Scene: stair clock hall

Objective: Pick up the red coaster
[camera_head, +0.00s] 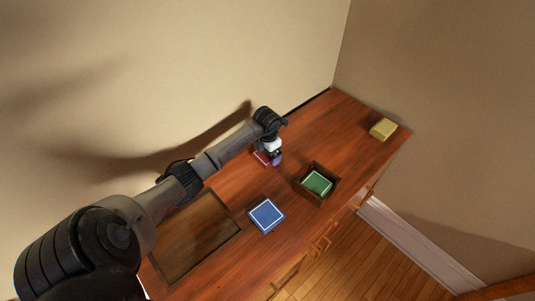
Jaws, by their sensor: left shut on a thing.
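The red coaster (261,158) is at the back of the wooden cabinet top, close to the wall, partly hidden by my left gripper. My left gripper (275,160) points down over the coaster's right side and is shut on it. The fingertips are small and dark, so the exact grip is hard to see. I cannot tell whether the coaster is lifted off the wood. My right gripper is not in view.
A blue coaster (266,215) lies on the cabinet top (232,262) in front. A small open wooden box (333,193) holds a green coaster (318,183). A yellow block (383,129) sits at the far right. A dark framed panel (190,240) lies at the left.

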